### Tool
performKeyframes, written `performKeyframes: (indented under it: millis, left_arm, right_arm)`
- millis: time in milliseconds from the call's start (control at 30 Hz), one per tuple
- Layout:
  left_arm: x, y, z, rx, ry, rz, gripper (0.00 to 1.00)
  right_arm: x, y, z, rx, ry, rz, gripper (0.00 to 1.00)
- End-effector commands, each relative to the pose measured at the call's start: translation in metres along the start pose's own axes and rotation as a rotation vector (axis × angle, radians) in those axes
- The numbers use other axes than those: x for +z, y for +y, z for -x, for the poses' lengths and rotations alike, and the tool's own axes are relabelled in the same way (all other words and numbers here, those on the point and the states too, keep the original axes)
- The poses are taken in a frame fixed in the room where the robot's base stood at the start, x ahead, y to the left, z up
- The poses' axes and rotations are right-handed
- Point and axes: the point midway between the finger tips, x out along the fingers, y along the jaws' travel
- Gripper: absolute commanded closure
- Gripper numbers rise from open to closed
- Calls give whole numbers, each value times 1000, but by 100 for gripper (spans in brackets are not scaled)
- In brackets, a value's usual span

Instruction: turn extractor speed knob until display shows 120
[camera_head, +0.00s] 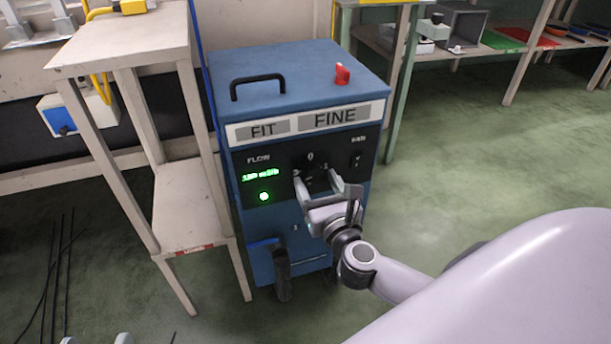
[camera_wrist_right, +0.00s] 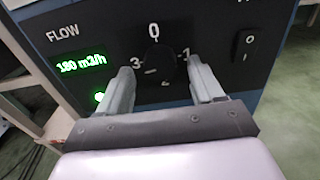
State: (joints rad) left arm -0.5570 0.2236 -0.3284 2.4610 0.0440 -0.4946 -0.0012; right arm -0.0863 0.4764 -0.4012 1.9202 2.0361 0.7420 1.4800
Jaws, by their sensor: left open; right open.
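The blue extractor unit (camera_head: 300,67) stands on the floor, with a black control panel on its front. The dark round speed knob (camera_wrist_right: 160,60) has marks 0, 1, 2 and 3 around it. My right gripper (camera_wrist_right: 161,66) is open, with one finger on each side of the knob; contact cannot be told. The green display (camera_wrist_right: 82,64) under FLOW reads what looks like 180 m3/h, somewhat blurred. In the head view the display (camera_head: 260,175) is too small to read surely. My left gripper (camera_head: 96,340) shows only its two spread tips at the bottom edge, open and empty.
A black on/off switch (camera_wrist_right: 243,45) is right of the knob. A green light (camera_head: 264,197) glows below the display. A wooden stand (camera_head: 118,42) is close on the left of the unit. A black hose or handle (camera_head: 282,272) hangs in front. Floor at right is clear.

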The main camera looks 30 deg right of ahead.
Motion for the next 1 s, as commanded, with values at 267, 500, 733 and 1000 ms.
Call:
performKeyframes:
  millis: [267,500,733,1000]
  left_arm:
    - [-1,-1,0,-4,8,-11,34]
    - [-2,-1,1,-4,11,-10,34]
    - [-2,0,2,-3,9,-9,34]
    - [-4,2,3,7,-4,10,34]
  right_arm:
    - [0,-6,-1,-1,0,0,34]
    - [0,-6,-1,-1,0,0,37]
    - [0,-6,-1,-2,0,0,90]
    - [2,-6,-1,-3,2,33,90]
